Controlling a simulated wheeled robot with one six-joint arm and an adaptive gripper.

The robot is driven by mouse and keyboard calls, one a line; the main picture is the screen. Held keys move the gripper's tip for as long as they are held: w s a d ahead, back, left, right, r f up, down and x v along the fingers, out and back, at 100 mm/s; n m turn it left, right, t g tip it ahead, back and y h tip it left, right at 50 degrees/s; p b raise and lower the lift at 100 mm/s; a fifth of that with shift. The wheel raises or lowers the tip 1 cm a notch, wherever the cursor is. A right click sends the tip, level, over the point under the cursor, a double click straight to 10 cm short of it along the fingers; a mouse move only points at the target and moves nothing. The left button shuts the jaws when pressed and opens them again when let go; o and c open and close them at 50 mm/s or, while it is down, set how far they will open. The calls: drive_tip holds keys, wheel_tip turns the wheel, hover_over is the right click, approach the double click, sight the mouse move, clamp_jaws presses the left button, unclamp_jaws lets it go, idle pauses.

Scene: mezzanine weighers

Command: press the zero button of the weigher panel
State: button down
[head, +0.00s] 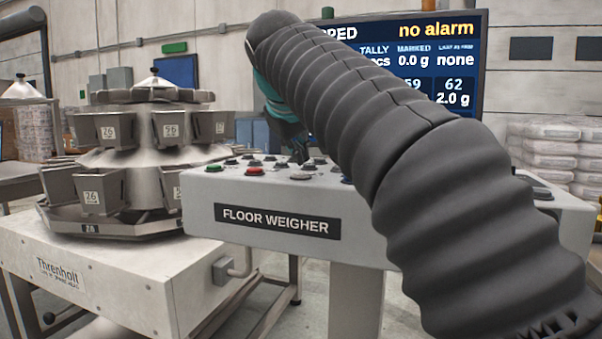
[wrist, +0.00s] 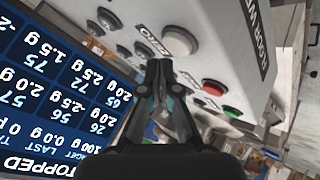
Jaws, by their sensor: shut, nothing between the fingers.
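The weigher panel (head: 200,205) is a grey console marked FLOOR WEIGHER, with several buttons on its sloped top. In the wrist view, a ZERO label (wrist: 154,39) shows upside down beside a round pale grey button (wrist: 180,41). I cannot tell for sure which button the label belongs to. My gripper (wrist: 159,64) is shut and empty, its tips close to this label and just below the pale button in the picture. Contact cannot be told. In the head view, my gripper (head: 301,158) is over the button field, partly hidden by my arm.
A red button (wrist: 213,87) and a green button (wrist: 233,112) are nearby on the panel. A display (head: 480,60) reading "no alarm" stands behind it. A multihead weigher (head: 140,150) with several buckets is at the left. My arm hides the panel's right middle.

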sight(300, 173)
drive_tip(key=shift+f, duration=0.15)
idle(0.4)
drive_tip(key=shift+f, duration=0.3)
drive_tip(key=shift+f+b, duration=0.45)
idle(0.7)
drive_tip(key=shift+r, duration=0.2)
drive_tip(key=shift+r+p, duration=0.7)
drive_tip(key=shift+p, duration=0.25)
drive_tip(key=shift+r, duration=0.1)
wheel_tip(300, 173, up, 5)
drive_tip(key=p, duration=0.4)
drive_tip(key=shift+p, duration=0.3)
